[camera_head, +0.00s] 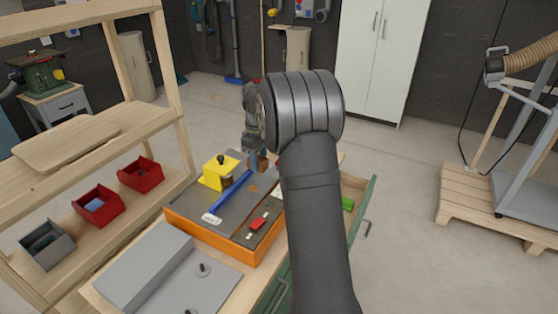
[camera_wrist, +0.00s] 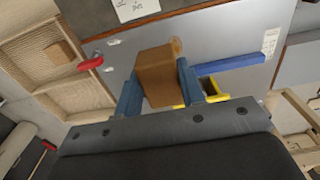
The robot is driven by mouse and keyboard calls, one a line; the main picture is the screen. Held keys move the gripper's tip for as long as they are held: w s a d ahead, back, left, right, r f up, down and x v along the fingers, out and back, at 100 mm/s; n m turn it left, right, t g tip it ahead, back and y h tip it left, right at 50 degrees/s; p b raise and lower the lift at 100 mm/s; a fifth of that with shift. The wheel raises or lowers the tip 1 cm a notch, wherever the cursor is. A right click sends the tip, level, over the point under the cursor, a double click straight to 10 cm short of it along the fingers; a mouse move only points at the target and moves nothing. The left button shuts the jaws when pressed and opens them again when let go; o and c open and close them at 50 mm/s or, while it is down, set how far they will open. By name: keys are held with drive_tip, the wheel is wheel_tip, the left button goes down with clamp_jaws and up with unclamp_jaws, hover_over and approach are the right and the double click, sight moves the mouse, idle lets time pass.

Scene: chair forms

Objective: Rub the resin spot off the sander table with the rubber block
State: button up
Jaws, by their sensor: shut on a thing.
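The sander table (camera_head: 232,203) is a grey plate on an orange base, on the bench at the middle of the head view; its plate fills the wrist view (camera_wrist: 220,35). A small amber-brown resin spot (camera_head: 252,189) lies on the plate. In the wrist view, the spot (camera_wrist: 177,45) shows just beyond the block's far right corner, partly hidden. My gripper (camera_head: 256,160) is shut on the brown rubber block (camera_wrist: 157,75), with a blue-grey finger on each side. In the head view, the block (camera_head: 258,163) looks above the plate's far side; I cannot tell whether it touches.
A blue bar (camera_head: 231,192) crosses the plate beside a yellow guard (camera_head: 216,173). A red switch (camera_head: 258,224) sits on the near side. A wooden shelf (camera_head: 150,118) with red bins stands left. An open drawer (camera_head: 358,206) juts out right.

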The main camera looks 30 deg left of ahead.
sight(254, 194)
drive_tip(key=shift+f, duration=3.95)
drive_tip(key=shift+s+f, duration=0.1)
drive_tip(key=shift+s, duration=0.3)
drive_tip(key=shift+c, duration=0.4)
drive_tip(key=shift+s, duration=1.6)
drive_tip(key=shift+w, duration=1.9)
drive_tip(key=shift+s, duration=2)
drive_tip(key=shift+w+f, duration=0.1)
drive_tip(key=shift+w, duration=2)
drive_tip(key=shift+s, duration=1.95)
drive_tip(key=shift+s+r, duration=0.1)
drive_tip(key=shift+r, duration=0.1)
wheel_tip(254, 194, up, 8)
